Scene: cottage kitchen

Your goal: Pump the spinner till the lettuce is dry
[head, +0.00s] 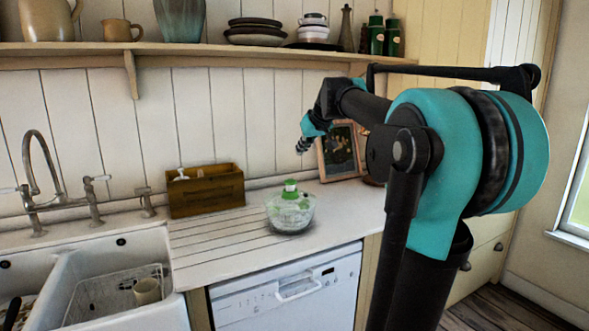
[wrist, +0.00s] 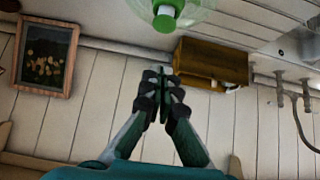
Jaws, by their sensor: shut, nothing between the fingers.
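The salad spinner (head: 290,215) stands upright on the white counter, with a clear bowl and a green pump knob (head: 290,186) standing up from its lid. The lettuce inside shows only as faint green. My gripper (head: 301,148) is shut and empty, above the spinner and slightly to its right, apart from the knob. In the wrist view my gripper's fingers (wrist: 163,84) meet at their tips. Part of the spinner (wrist: 193,13) and its green knob (wrist: 164,20) show at that view's top edge, beyond the fingertips.
A wooden box (head: 206,192) stands on the counter left of the spinner. A framed picture (head: 338,152) leans on the wall behind my gripper. A double sink (head: 160,312) with a tap is at left. A shelf (head: 220,54) with crockery runs above. Counter around the spinner is clear.

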